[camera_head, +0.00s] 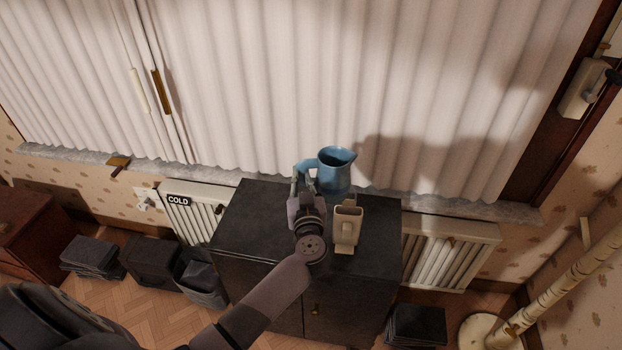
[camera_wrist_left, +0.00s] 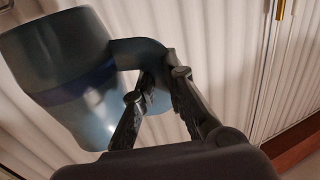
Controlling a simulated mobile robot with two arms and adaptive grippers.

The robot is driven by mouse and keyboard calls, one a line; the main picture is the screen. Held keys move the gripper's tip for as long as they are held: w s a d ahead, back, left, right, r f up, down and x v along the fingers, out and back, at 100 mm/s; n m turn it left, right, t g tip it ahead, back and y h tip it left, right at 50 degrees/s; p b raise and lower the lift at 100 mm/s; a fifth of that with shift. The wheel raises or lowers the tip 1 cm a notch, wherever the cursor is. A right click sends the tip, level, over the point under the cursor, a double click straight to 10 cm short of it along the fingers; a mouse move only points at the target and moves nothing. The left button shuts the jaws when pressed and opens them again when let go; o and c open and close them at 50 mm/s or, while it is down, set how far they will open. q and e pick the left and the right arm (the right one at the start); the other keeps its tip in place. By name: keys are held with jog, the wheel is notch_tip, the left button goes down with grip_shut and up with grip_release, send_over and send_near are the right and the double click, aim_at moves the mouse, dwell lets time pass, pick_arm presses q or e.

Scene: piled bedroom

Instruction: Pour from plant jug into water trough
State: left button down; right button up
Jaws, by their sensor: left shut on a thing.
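The plant jug (camera_head: 335,172) is blue with a handle on its left and a spout on its right. In the head view it is upright, over the back of the dark cabinet; I cannot tell whether it touches the top. My left gripper (camera_head: 303,182) is shut on the jug's handle. In the left wrist view the jug (camera_wrist_left: 75,75) fills the upper left, and the gripper's fingers (camera_wrist_left: 155,105) are at its handle. The water trough (camera_head: 347,225) appears to be the small beige open-topped container on the cabinet, just right of my left gripper. My right gripper is not in view.
The dark cabinet (camera_head: 250,225) stands before a pleated white curtain (camera_head: 260,90) and a window sill. Radiators flank it, one with a COLD sign (camera_head: 178,200). Dark bins and stacks (camera_head: 155,262) stand on the floor at left. A pale pole (camera_head: 560,285) is at right.

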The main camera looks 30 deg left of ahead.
pick_arm(q)
jog(key=shift+a+r, duration=0.1)
jog(key=shift+a, duration=0.15)
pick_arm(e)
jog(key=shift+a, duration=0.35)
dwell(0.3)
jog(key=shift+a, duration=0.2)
